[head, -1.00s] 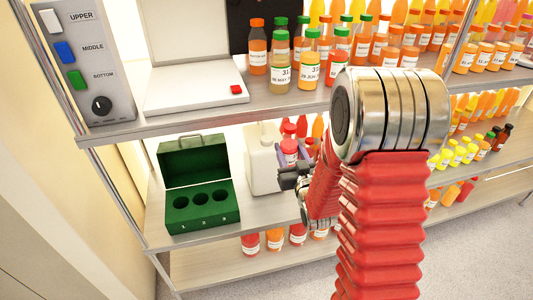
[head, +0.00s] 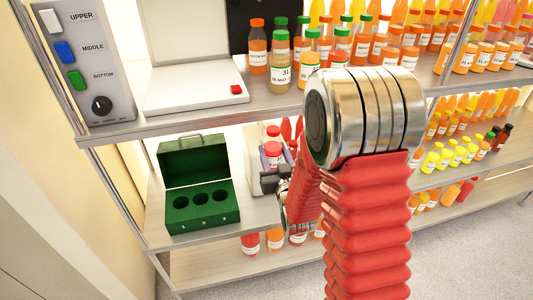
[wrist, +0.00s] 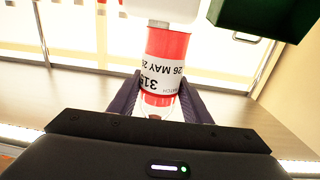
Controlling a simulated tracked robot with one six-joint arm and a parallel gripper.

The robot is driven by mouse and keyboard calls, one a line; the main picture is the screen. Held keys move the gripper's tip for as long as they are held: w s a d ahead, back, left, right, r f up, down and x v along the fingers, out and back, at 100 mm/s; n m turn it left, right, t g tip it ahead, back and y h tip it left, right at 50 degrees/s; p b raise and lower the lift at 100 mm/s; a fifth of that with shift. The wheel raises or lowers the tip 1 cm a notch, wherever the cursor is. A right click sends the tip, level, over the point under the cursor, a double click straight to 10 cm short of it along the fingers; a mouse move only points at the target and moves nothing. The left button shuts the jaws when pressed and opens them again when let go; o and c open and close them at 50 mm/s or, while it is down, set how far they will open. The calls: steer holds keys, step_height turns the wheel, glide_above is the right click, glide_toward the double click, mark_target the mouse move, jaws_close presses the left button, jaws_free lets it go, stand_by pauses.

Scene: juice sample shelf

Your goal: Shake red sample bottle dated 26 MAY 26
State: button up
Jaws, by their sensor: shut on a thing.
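My gripper (wrist: 160,102) is shut on a red bottle (wrist: 165,48), with its dark purple fingers on either side of it. Its white label reads 26 MAY 26, upside down in the wrist view, with a batch number partly cut off. In the head view my gripper (head: 277,180) is at the middle shelf, left of my red arm. The held bottle (head: 271,152) shows there with a red cap, in front of the white jug and other red bottles. The jug hides partly behind it.
A green case (head: 200,215) with three round holes stands open on the middle shelf, left of my gripper. A white jug (head: 252,160) is beside it. The upper shelf holds many bottles, a white device (head: 195,95) and a button panel (head: 85,65).

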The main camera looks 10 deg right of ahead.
steer(key=d, duration=0.5)
steer(key=a, duration=0.7)
steer(key=shift+a, duration=0.1)
steer(key=shift+d, duration=3.7)
steer(key=a, duration=0.7)
steer(key=shift+a, duration=0.15)
